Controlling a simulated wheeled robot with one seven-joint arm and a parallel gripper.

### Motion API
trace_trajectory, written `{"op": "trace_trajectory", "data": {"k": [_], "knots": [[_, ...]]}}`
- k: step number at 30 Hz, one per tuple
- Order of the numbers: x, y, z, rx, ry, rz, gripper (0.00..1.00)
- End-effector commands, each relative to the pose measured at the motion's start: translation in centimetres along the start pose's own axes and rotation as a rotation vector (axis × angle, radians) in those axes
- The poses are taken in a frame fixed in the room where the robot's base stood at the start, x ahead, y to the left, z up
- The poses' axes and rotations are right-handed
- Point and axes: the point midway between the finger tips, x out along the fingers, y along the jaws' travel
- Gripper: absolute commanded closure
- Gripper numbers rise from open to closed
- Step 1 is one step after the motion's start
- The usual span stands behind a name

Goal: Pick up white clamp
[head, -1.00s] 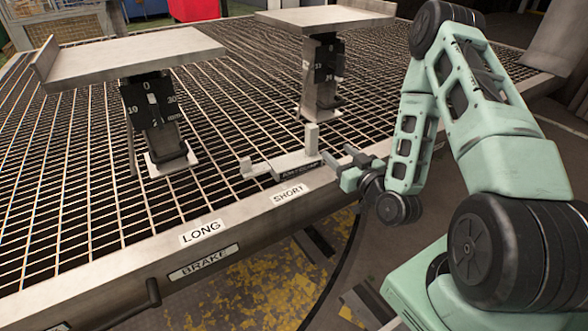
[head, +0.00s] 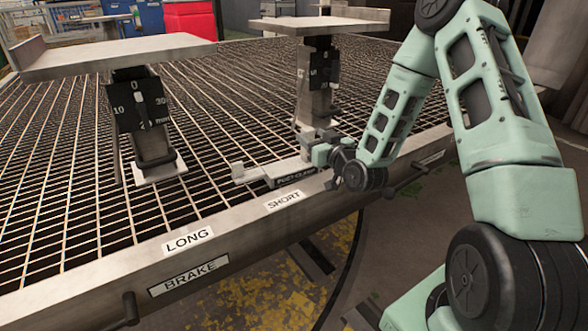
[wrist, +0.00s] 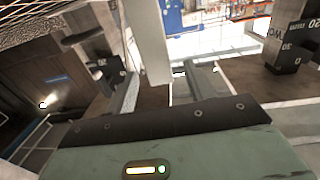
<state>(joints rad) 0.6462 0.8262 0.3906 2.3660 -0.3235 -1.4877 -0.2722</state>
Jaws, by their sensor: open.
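The white clamp (head: 258,172) lies on the grating near the turntable's front edge, just behind the SHORT label, with a dark lettered strip along its side. My gripper (head: 318,147) is at the clamp's right end and covers most of its upright post in the head view. In the wrist view the pale upright post (wrist: 148,45) rises between the two open fingers of my gripper (wrist: 162,88), nearer the left finger. Whether a finger touches it I cannot tell.
Two raised plates stand on posts, one at left (head: 120,55) and one behind my gripper (head: 320,25). The SHORT label (head: 284,200), LONG label (head: 188,240) and BRAKE plate (head: 190,277) mark the front edge. Open grating lies left of the clamp.

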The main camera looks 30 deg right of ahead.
Motion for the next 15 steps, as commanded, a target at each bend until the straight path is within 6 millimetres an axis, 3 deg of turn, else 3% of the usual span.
{"op": "trace_trajectory", "data": {"k": [9,15], "knots": [[4.2,0.1,-0.2,-0.001,0.004,0.001,0.47],[4.9,0.0,-0.5,0.000,0.002,0.001,0.47]]}}
